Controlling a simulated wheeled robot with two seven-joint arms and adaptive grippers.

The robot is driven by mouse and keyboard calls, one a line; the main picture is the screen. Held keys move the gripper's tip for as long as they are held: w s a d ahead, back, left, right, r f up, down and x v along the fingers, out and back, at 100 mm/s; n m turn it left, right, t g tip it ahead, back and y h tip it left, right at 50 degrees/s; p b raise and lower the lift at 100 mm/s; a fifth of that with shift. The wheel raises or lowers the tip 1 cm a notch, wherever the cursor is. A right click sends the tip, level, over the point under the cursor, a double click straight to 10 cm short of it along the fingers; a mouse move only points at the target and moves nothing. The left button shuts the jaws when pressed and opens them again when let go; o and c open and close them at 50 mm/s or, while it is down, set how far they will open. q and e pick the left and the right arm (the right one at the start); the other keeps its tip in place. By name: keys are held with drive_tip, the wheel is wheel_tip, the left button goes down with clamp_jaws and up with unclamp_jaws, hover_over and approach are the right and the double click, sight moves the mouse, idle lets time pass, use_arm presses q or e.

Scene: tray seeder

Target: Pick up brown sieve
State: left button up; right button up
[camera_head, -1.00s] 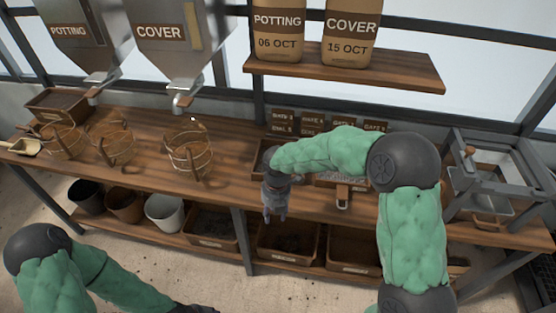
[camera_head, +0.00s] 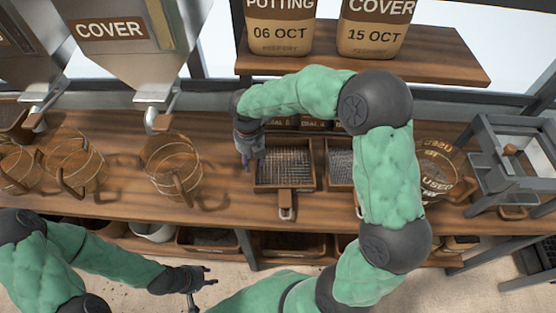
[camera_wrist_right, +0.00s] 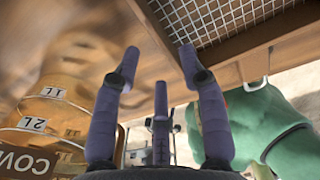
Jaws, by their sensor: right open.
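A brown wooden-framed sieve (camera_head: 265,187) with a metal mesh and a front handle lies on the bench, in the middle of the head view. Its rim also shows at the upper right of the right wrist view (camera_wrist_right: 268,41). A second mesh sieve (camera_head: 340,186) lies to its right, partly hidden by my right arm. My right gripper (camera_head: 247,165) is at the first sieve's left side, pointing down; its fingers (camera_wrist_right: 159,58) are open and empty. I cannot tell whether they touch the rim. My left gripper (camera_head: 205,283) is open and empty in front of the bench.
Several jug-like wooden containers (camera_head: 170,165) stand left on the bench; one labelled jug (camera_wrist_right: 40,125) shows in the wrist view. A hopper (camera_head: 125,45) hangs above. A shelf (camera_head: 440,62) with bags is behind. A metal frame device (camera_head: 505,150) stands at the right.

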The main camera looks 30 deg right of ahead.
drive_tip(key=shift+s+f+b, duration=0.15)
drive_tip(key=shift+f+b, duration=0.15)
drive_tip(key=shift+f, duration=0.65)
wheel_tip(320, 180, down, 5)
drive_tip(key=b, duration=0.2)
drive_tip(key=shift+b, duration=0.4)
clamp_jaws()
